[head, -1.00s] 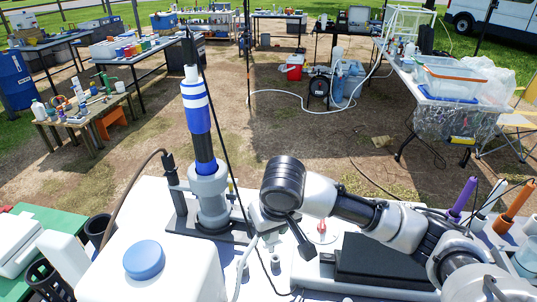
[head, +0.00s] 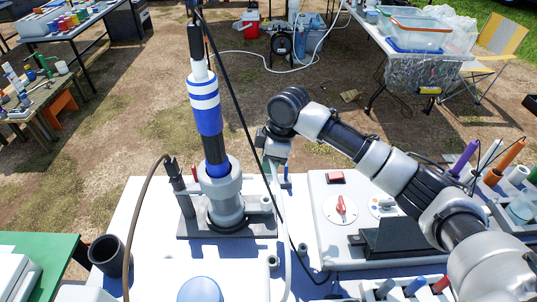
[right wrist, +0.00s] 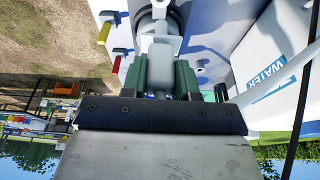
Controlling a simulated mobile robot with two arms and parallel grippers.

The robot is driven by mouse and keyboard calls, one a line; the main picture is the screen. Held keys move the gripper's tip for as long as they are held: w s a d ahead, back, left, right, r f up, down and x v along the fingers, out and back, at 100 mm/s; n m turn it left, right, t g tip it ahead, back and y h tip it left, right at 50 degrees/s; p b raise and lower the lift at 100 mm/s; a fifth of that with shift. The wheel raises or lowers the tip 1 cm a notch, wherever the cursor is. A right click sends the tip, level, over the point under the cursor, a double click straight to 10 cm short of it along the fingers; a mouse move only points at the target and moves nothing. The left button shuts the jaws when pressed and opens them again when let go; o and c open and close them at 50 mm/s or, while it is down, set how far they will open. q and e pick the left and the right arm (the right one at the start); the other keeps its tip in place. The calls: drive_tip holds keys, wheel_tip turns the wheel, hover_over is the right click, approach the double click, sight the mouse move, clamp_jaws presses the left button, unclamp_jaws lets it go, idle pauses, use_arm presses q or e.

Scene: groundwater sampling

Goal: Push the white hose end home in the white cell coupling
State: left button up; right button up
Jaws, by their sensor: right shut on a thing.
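The grey cell (head: 221,198) stands on a dark base on the white bench, with a blue-and-white banded cylinder upright in it. My right gripper (head: 277,155) is just right of the cell and slightly beyond it. In the right wrist view, my right gripper (right wrist: 160,72) has its green fingers shut on a pale grey-white piece, the hose end (right wrist: 160,55). The piece points toward a round grey part of the cell (right wrist: 157,20). The white hose (head: 288,235) hangs below my right gripper. The coupling's mouth is hidden; I cannot tell whether the hose end is seated. My left gripper is out of view.
A black cable (head: 243,115) crosses in front, between the cell and my right arm. A panel with a red knob (head: 341,207) lies to the right. A blue-capped white container (head: 200,290) is at the near edge. A dark cup (head: 107,255) stands left.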

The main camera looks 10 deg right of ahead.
sight(267, 175)
drive_tip(key=shift+w+a+n, duration=0.25)
drive_tip(key=shift+a+n, duration=0.05)
drive_tip(key=shift+d+r+p, duration=0.1)
drive_tip(key=shift+p, duration=0.4)
wheel_tip(267, 175, down, 2)
drive_tip(key=shift+f+b, duration=0.1)
drive_tip(key=shift+b, duration=0.25)
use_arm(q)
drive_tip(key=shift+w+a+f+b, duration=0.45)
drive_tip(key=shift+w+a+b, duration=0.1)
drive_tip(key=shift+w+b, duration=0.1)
use_arm(e)
drive_tip(key=shift+f, duration=1.95)
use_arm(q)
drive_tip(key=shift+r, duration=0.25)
use_arm(e)
drive_tip(key=shift+r, duration=0.1)
use_arm(q)
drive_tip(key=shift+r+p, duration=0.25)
drive_tip(key=shift+p, duration=0.25)
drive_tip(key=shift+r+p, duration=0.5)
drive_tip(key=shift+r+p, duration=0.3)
